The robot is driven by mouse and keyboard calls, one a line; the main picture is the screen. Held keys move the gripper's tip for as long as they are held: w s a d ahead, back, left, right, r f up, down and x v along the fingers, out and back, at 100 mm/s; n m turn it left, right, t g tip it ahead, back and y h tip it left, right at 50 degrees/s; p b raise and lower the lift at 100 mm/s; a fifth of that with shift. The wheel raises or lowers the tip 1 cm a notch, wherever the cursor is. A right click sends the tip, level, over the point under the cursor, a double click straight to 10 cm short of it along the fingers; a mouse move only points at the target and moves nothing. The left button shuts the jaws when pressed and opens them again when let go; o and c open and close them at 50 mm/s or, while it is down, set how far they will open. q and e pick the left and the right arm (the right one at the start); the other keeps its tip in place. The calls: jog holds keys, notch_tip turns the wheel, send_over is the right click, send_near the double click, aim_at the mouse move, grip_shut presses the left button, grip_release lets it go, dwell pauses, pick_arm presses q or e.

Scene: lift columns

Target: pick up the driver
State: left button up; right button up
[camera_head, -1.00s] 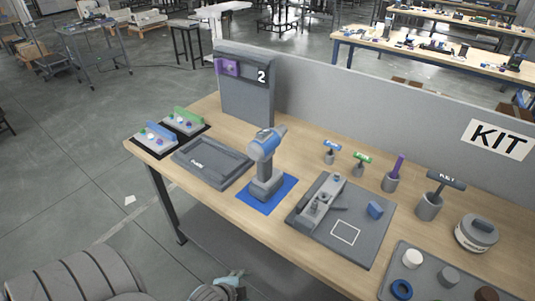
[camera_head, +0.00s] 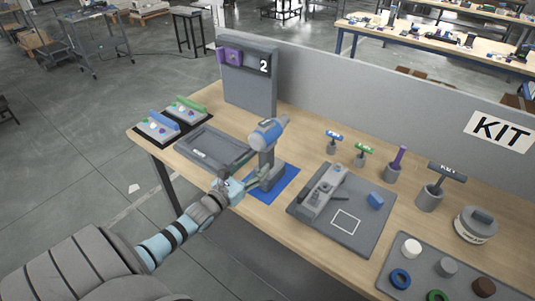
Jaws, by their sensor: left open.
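The driver (camera_head: 267,137), blue and grey, stands upright on a blue mat (camera_head: 284,184) near the front-left part of the table. My left gripper (camera_head: 252,181) is open, just to the left of the driver's grip and low over the table. Its fingers point toward the grip and partly overlap the driver's lower part. I cannot tell whether they touch it. My right gripper is out of view.
A grey tray (camera_head: 238,157) lies left of the driver, close to my left arm. A grey fixture board (camera_head: 373,233) lies to the right. Small tools in holders stand behind it, before a grey partition (camera_head: 376,112). A parts tray (camera_head: 381,283) is at front right.

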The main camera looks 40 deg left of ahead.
aim_at(262, 161)
pick_arm(q)
jog(key=w+b, duration=0.1)
jog(key=w, duration=0.1)
jog(key=w+f, duration=0.1)
jog(key=w, duration=0.1)
jog(key=shift+a+b, duration=0.1)
jog(key=shift+b, duration=0.25)
jog(key=w+f+b, duration=0.1)
jog(key=b, duration=0.3)
jog(key=shift+w, duration=0.25)
jog(key=shift+w+a+r+p, duration=0.15)
jog(key=shift+w+r+p, duration=0.55)
jog(key=shift+w+p, duration=0.4)
jog(key=shift+w+f, duration=0.15)
jog(key=shift+f, duration=0.05)
grip_shut()
jog(key=shift+r, duration=0.1)
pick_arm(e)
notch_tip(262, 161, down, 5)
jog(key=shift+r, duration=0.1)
